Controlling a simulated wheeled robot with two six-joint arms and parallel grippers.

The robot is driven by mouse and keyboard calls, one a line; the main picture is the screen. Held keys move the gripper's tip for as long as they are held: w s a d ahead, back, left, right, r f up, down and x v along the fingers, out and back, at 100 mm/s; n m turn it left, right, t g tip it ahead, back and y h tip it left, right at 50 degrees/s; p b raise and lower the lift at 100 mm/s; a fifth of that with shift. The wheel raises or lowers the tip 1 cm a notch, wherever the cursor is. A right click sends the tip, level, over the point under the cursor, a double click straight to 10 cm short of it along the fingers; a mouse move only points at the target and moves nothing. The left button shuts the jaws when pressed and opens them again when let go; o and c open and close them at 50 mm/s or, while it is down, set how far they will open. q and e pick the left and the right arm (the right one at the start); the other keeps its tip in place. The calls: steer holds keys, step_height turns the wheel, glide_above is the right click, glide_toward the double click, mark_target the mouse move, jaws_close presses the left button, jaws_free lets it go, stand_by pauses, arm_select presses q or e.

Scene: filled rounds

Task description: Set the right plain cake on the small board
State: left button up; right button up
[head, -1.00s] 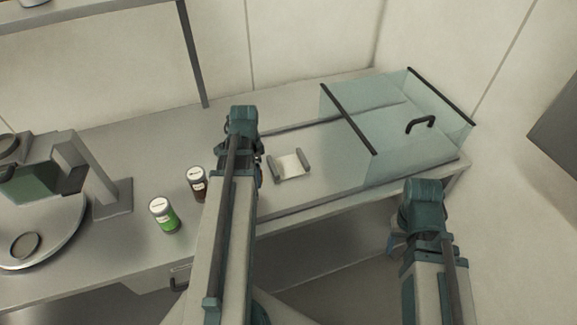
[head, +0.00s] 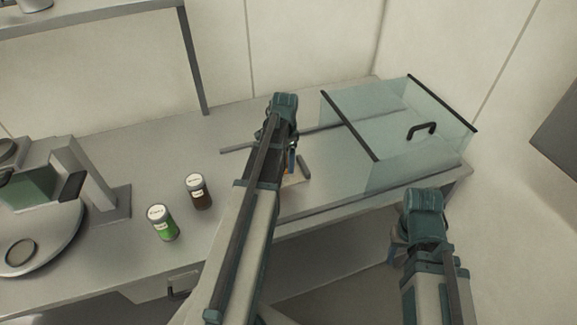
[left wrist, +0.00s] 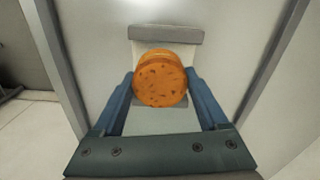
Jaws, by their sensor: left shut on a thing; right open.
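The cake, a round orange-brown piece with dark flecks (left wrist: 160,78), is between the blue fingers of my left gripper (left wrist: 161,84), which is shut on it. The small pale board (left wrist: 160,122) with a grey rail at its far end lies behind the cake in the left wrist view. I cannot tell whether the cake touches it. In the head view my left gripper (head: 290,164) hangs over the board, whose right rail (head: 303,167) shows while my arm hides most of the rest. My right gripper (head: 398,240) is open, right of the counter's front, its fingers mostly hidden.
A clear glass case (head: 400,125) with dark edges and a black handle stands on the counter, right of the board. A brown-filled jar (head: 199,192) and a green-filled jar (head: 163,223) stand left of my left arm. A machine with a round plate (head: 45,245) is farther left.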

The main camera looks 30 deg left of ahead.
arm_select(q)
steer(key=shift+w, duration=0.1)
steer(key=shift+w+d, duration=0.15)
steer(key=shift+w, duration=0.25)
step_height(320, 180, down, 4)
steer(key=b, duration=0.3)
steer(key=shift+w+d+r+b, duration=0.1)
steer(key=shift+w+r+b, duration=0.1)
steer(key=shift+b, duration=0.1)
steer(key=shift+f, duration=0.25)
steer(key=o, duration=0.8)
steer(key=shift+r, duration=0.1)
steer(key=shift+c, duration=0.2)
steer(key=shift+r, duration=0.1)
